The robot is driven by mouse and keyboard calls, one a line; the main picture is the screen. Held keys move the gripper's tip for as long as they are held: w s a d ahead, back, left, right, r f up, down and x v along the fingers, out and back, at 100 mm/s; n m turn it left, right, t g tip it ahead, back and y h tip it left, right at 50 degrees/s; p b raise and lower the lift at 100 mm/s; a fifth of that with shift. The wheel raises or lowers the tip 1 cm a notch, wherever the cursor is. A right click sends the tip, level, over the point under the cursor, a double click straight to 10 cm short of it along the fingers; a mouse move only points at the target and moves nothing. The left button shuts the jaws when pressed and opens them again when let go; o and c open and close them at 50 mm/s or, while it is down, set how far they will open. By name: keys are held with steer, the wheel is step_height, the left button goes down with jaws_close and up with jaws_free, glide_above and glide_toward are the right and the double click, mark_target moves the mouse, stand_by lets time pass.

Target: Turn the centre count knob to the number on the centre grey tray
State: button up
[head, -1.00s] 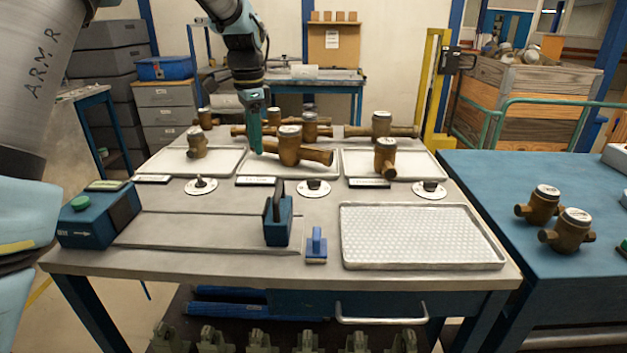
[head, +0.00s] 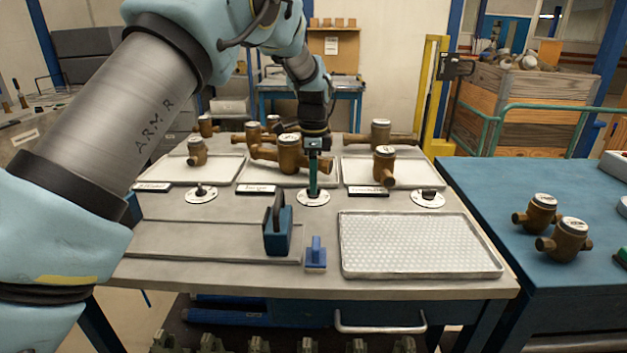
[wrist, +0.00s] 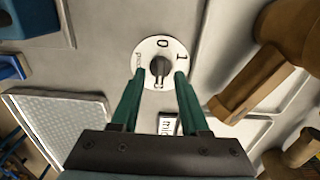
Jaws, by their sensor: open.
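The centre count knob is a small dark knob on a white round dial (head: 313,201). In the wrist view the knob (wrist: 159,66) sits between my two green fingers, with "0" and "1" printed on the dial around it. Its pointer direction is too small to tell surely. My gripper (wrist: 160,74) is open, with a finger on each side of the knob; contact cannot be told. In the head view my gripper (head: 313,188) hides most of the knob. The centre grey tray (head: 245,180) holds brass meters with pale caps (head: 289,141). Its front label (head: 256,190) is unreadable.
Similar dials stand left (head: 201,195) and right (head: 428,199). A blue upright block (head: 278,235) and a small blue piece (head: 316,255) stand in front. An empty textured tray (head: 420,245) lies front right. Brass meters (head: 384,165) stand close by.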

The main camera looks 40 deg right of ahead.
steer(key=shift+f, duration=0.65)
jaws_close()
